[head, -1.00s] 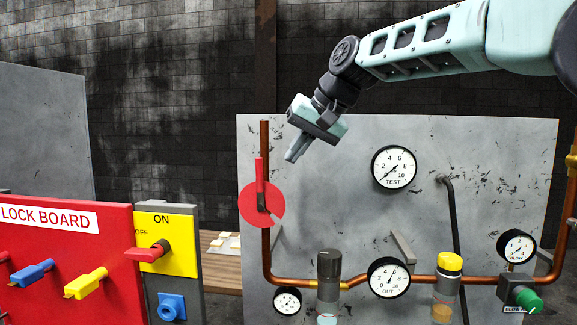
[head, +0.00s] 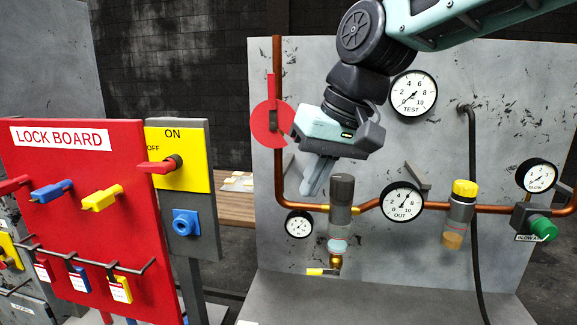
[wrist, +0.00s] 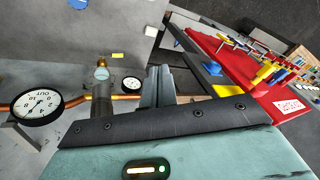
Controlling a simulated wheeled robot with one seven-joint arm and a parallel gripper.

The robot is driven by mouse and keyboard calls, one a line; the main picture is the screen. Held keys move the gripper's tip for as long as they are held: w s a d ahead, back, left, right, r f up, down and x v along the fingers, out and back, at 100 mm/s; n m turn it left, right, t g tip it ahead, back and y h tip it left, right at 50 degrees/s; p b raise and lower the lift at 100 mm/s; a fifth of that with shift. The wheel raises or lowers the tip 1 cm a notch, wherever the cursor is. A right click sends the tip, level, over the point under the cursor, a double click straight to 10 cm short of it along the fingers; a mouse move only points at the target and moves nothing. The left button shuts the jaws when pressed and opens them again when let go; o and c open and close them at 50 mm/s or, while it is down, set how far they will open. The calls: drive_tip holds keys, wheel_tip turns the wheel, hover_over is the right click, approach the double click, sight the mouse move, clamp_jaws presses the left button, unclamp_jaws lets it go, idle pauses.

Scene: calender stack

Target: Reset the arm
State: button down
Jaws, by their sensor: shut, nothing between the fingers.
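My gripper (head: 316,176) shows in the middle of the head view, in front of the grey panel (head: 470,255). Its fingers are together and empty, pointing down and a little left. In the head view they appear just left of and above the dark-topped filter (head: 341,215), and below and right of the red valve disc (head: 268,135). In the wrist view the closed fingers (wrist: 158,88) stand beside the filter, with no contact visible.
The TEST gauge (head: 413,93), OUT gauge (head: 402,202) and yellow-capped unit (head: 460,215) are on the panel side. The red lock board (head: 110,230) and yellow ON/OFF switch box (head: 195,175) stand left. A dark hose (head: 473,200) hangs right.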

drive_tip(key=s+d+f+n+g+h+b, duration=0.1)
drive_tip(key=s+d+f, duration=0.4)
drive_tip(key=s+f, duration=0.5)
drive_tip(key=s+d+f+n+g+h+b, duration=0.1)
drive_tip(key=s+d+f, duration=0.4)
drive_tip(key=s+f, duration=0.6)
drive_tip(key=shift+n+h+b, duration=0.6)
drive_tip(key=shift+n+h, duration=0.1)
